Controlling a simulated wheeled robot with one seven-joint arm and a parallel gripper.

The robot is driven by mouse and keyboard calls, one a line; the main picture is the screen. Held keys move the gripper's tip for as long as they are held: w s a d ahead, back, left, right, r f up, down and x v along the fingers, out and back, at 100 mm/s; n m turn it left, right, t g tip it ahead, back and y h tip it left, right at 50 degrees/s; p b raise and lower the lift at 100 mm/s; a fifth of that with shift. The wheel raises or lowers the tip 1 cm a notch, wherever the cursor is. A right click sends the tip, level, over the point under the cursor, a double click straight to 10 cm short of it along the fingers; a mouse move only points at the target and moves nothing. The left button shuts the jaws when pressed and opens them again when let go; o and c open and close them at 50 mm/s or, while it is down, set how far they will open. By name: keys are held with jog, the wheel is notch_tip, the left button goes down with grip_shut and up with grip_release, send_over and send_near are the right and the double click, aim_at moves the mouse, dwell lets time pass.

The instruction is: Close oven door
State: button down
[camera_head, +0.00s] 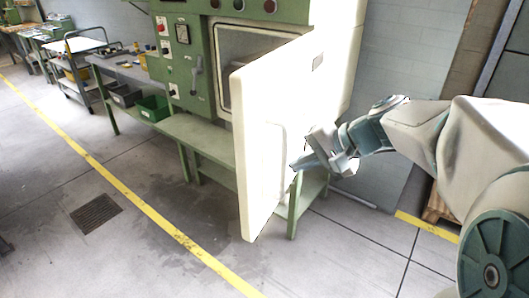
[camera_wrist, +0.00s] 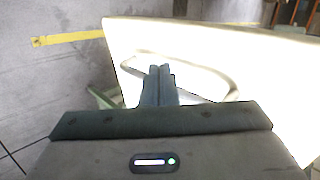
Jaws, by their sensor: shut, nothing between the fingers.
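The white oven door (camera_head: 285,120) stands wide open, swung out from the green oven (camera_head: 190,50) toward me. Its broad outer face is turned to the right, toward my arm. My gripper (camera_head: 297,165) is shut and empty, close to this face near the door's handle (camera_head: 279,155). In the wrist view the shut fingers (camera_wrist: 159,72) overlap the door (camera_wrist: 255,60) near its curved handle (camera_wrist: 215,80). I cannot tell whether the fingers touch the door. Part of the oven's dark opening (camera_head: 240,42) shows left of the door.
A green bench (camera_head: 205,138) stands under the oven and runs behind the door. A workbench with a green bin (camera_head: 152,108) and a cart (camera_head: 85,65) stand at the left. A yellow line (camera_head: 130,190) and a drain grate (camera_head: 96,213) mark the open floor.

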aim_at(254, 172)
jog(key=w+a+f, duration=0.1)
jog(key=a, duration=0.1)
jog(key=w+a+f, duration=0.1)
jog(key=a, duration=0.1)
jog(key=w+a+f+p, duration=0.1)
jog(key=a+f, duration=0.1)
jog(key=a, duration=0.1)
jog(key=shift+w+f, duration=0.1)
jog(key=shift+w, duration=0.2)
jog(key=shift+w+a+f, duration=0.1)
jog(key=shift+w+a, duration=0.1)
jog(key=shift+a, duration=0.1)
